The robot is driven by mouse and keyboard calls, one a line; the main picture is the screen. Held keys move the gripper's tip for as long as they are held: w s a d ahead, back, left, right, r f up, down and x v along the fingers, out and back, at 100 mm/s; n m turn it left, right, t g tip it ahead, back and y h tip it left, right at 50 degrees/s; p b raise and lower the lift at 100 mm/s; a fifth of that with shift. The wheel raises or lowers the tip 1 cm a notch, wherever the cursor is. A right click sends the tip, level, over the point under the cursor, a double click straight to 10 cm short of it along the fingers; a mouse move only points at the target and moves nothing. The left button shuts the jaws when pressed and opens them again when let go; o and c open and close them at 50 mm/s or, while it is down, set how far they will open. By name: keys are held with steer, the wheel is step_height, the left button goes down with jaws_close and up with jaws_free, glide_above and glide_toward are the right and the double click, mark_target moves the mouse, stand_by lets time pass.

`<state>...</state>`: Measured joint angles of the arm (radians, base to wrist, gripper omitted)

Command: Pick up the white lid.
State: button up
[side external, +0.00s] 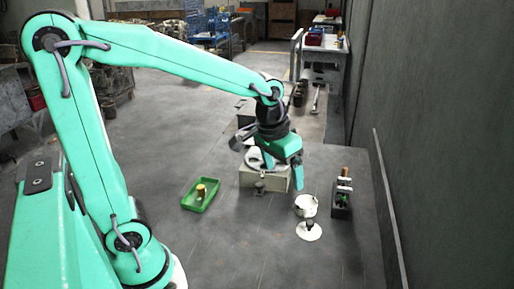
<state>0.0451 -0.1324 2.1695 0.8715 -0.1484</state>
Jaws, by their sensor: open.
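The white lid (314,234) lies flat on the dark table, with a dark knob standing up from its middle. A white pot (305,208) stands just behind it, and the knob overlaps its lower edge in this view. My gripper (284,178) points downward, up and to the left of the lid in the picture. It is open, apart from the lid, with nothing visible between its fingers. Its exact height above the table is hard to tell.
A green tray (190,205) holding a gold cylinder (201,193) lies to the left. A pale box-like unit (250,180) stands behind my gripper. A dark rack (341,211) with upright items is right of the pot. The table in front is clear; a wall runs along the right.

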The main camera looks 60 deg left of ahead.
mark_target(310, 222)
steer(key=w+f, duration=0.3)
steer(key=w+d+f+g, duration=0.1)
steer(key=w+f, duration=0.1)
steer(key=f, duration=0.2)
steer(key=w+d+f+n+g, duration=0.1)
steer(key=w+f, duration=0.2)
steer(key=f, duration=0.1)
steer(key=shift+w+f, duration=0.25)
steer(key=shift+w, duration=0.1)
steer(key=shift+w+d+f+g, duration=0.1)
steer(key=shift+w+f+g, duration=0.2)
steer(key=shift+f, duration=0.2)
steer(key=shift+s+f, duration=0.1)
steer(key=shift+f, duration=3.8)
steer(key=c, duration=1)
